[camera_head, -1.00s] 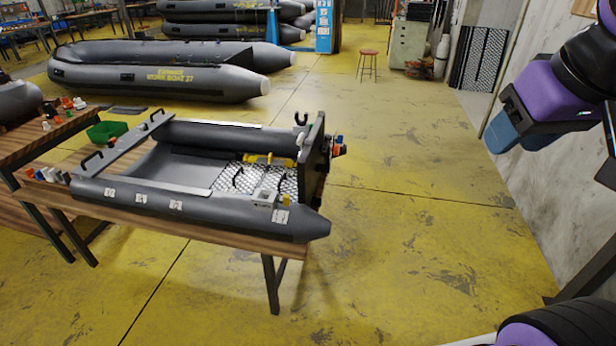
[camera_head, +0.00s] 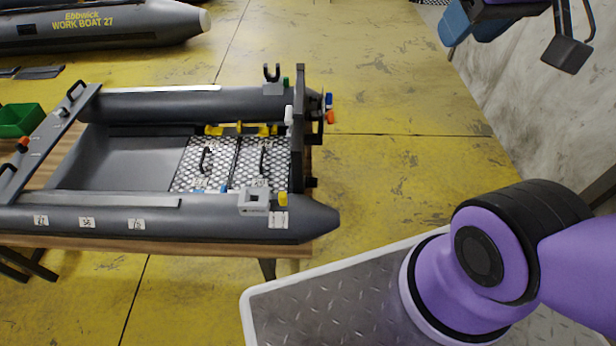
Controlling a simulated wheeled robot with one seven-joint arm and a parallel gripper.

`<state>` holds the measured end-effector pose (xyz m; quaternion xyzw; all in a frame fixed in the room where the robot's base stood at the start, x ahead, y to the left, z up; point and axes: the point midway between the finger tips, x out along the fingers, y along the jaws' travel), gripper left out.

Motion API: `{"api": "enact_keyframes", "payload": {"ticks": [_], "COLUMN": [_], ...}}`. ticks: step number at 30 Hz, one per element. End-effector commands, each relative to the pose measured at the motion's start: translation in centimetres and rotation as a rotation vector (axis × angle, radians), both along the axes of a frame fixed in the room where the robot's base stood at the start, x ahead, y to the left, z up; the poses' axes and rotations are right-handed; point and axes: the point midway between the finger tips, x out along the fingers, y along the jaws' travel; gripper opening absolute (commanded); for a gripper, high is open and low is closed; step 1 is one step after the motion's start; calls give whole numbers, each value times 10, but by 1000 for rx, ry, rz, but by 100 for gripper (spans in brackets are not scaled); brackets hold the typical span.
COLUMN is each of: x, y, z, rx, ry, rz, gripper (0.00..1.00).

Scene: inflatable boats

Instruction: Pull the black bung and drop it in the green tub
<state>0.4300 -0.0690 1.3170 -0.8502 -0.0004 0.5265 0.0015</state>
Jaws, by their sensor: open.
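The green tub (camera_head: 18,120) stands at the left edge, beyond the near corner of the small grey boat (camera_head: 100,220), and its left side is cut off. Small dark fittings (camera_head: 312,182) sit on the outer face of the boat's black transom (camera_head: 298,130), near blue and orange plugs. I cannot tell which of them, if any, is the black bung. My gripper (camera_head: 568,52) is at the top right, partly out of frame, well right of the boat. It is open, with nothing seen in it.
The boat lies on a wooden table (camera_head: 200,246). Handled mesh panels (camera_head: 204,165) lie inside it by the transom. A larger work boat (camera_head: 100,25) lies behind. Yellow floor (camera_head: 400,170) is clear right of the transom, up to a grey wall (camera_head: 560,130).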

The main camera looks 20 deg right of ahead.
Motion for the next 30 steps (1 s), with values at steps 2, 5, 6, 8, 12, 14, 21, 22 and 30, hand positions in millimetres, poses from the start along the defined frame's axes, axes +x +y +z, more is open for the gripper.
{"api": "enact_keyframes", "payload": {"ticks": [2,5,6,8,12,14,21,22,30], "x": [0,1,2,6,26,38,94,101,160], "y": [0,0,0,1,3,5,7,7,4], "z": [0,0,0,-1,-6,-10,-35,-39,-86], "rx": [0,0,2,7,34,51,145,159,289], "ry": [0,2,7,20,83,121,283,303,479], "rz": [0,-1,-2,-8,-32,-48,-122,-132,-220], "gripper": [43,61,70,70,70,70,70,70,70]}}
